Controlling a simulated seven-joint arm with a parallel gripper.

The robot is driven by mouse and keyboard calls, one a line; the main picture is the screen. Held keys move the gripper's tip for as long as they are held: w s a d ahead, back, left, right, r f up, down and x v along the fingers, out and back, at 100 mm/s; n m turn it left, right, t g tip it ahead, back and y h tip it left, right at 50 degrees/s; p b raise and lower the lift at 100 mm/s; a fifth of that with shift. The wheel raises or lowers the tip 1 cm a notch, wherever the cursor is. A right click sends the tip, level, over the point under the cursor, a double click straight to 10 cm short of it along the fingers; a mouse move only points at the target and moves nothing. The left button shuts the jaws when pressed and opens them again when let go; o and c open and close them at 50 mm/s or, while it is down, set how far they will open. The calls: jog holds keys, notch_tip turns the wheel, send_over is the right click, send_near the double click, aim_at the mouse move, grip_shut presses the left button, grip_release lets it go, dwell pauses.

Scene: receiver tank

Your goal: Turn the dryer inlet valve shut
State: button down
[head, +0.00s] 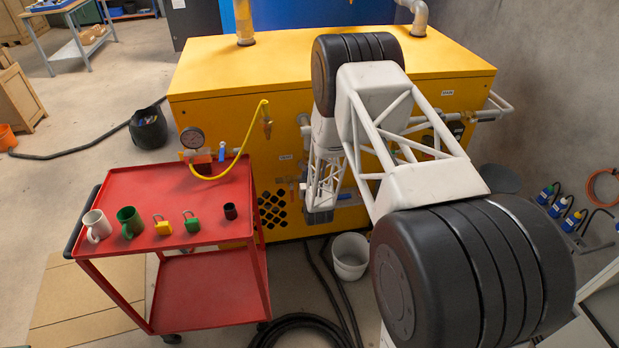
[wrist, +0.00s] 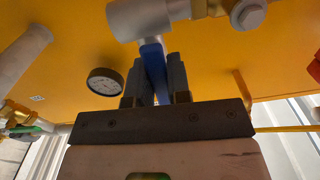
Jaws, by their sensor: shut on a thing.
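In the wrist view, my gripper (wrist: 157,75) is closed on a blue lever handle (wrist: 152,57), with a dark finger on each side of it. The lever runs from a thick grey valve body (wrist: 146,17) at the top of the picture down between the fingers. It stands nearly in line with the fingers and across the valve body. No label naming this valve can be read. In the head view, my arm reaches down to the front of the yellow cabinet (head: 225,84). The arm's links hide the fingers and the held lever there.
A round gauge (wrist: 105,81) sits left of my fingers in the wrist view. In the head view, a red cart (head: 160,190) with mugs and padlocks stands left of my arm, near another gauge (head: 192,138) and a yellow hose (head: 247,130). A white bucket (head: 350,257) is on the floor.

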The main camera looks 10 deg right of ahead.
jog(key=a+r+m, duration=0.1)
jog(key=a+m, duration=0.1)
jog(key=m, duration=0.2)
jog(key=a+r+m, duration=0.2)
jog(key=m, duration=0.3)
jog(key=a+r+m, duration=0.2)
jog(key=m, duration=0.2)
jog(key=shift+a+m, duration=0.1)
jog(key=shift+m, duration=0.2)
jog(key=shift+a+r+m, duration=0.1)
jog(key=shift+r+m, duration=0.95)
jog(key=shift+m, duration=0.65)
jog(key=c, duration=1.1)
grip_release()
jog(key=shift+o, duration=0.2)
jog(key=shift+s, duration=0.1)
